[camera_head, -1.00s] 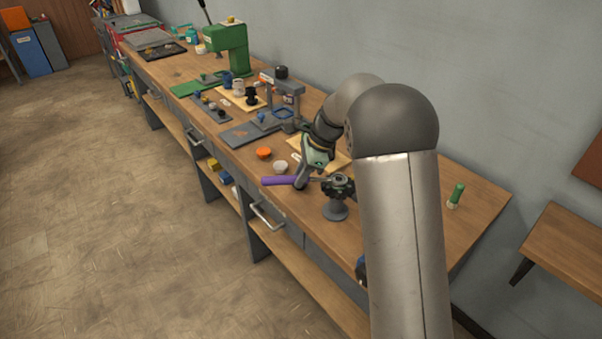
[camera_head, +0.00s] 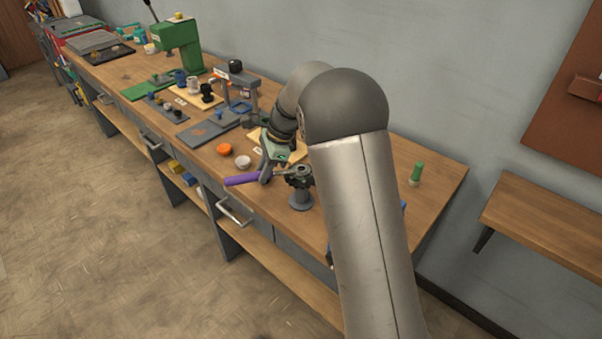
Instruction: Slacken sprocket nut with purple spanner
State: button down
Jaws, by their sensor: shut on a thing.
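The purple spanner (camera_head: 241,180) has its purple handle sticking out to the left, over the front edge of the bench. My gripper (camera_head: 267,178) is shut on the spanner near the inner end of the handle. The spanner's far end reaches to the dark sprocket assembly (camera_head: 300,178) on a grey pedestal (camera_head: 302,200). The nut itself is too small to make out, and I cannot tell whether the spanner's jaw is seated on it. My arm hides what lies to the right of the pedestal.
An orange knob (camera_head: 224,149) and a whitish one (camera_head: 243,162) sit left of my gripper. A grey stand (camera_head: 237,80) and a green press (camera_head: 180,45) are farther along the bench. A green-handled tool (camera_head: 416,173) stands to the right of my arm, with bare bench around it.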

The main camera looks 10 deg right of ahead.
jog(key=shift+s+d+n+g+p, duration=0.15)
jog(key=shift+s+n+g, duration=0.2)
jog(key=shift+s+n, duration=0.45)
jog(key=shift+s+d+n+g+p, duration=0.15)
jog(key=shift+s+n+g, duration=0.2)
jog(key=shift+s+n, duration=0.45)
dwell(0.3)
jog(key=shift+s+d+n+g+h, duration=0.25)
jog(key=shift+s+n, duration=0.2)
jog(key=shift+n, duration=0.2)
jog(key=shift+s+d+n+g+h, duration=0.15)
jog(key=shift+s+d+n+g, duration=0.2)
jog(key=shift+n, duration=0.3)
dwell(0.5)
jog(key=shift+s+d+n+g+h+p, duration=0.15)
jog(key=shift+s+d+n+p, duration=0.15)
jog(key=shift+s+n, duration=0.3)
jog(key=shift+s+d+n+g+h+p, duration=0.15)
jog(key=shift+s+d+n+p, duration=0.15)
jog(key=shift+n, duration=0.4)
dwell(0.5)
jog(key=shift+s+d+n+g+h, duration=0.25)
jog(key=shift+s+d+n, duration=0.25)
jog(key=shift+d+n, duration=0.3)
jog(key=shift+s+d+n+g+h, duration=0.15)
jog(key=shift+s+d+n+h, duration=0.3)
jog(key=shift+n, duration=0.55)
dwell(0.7)
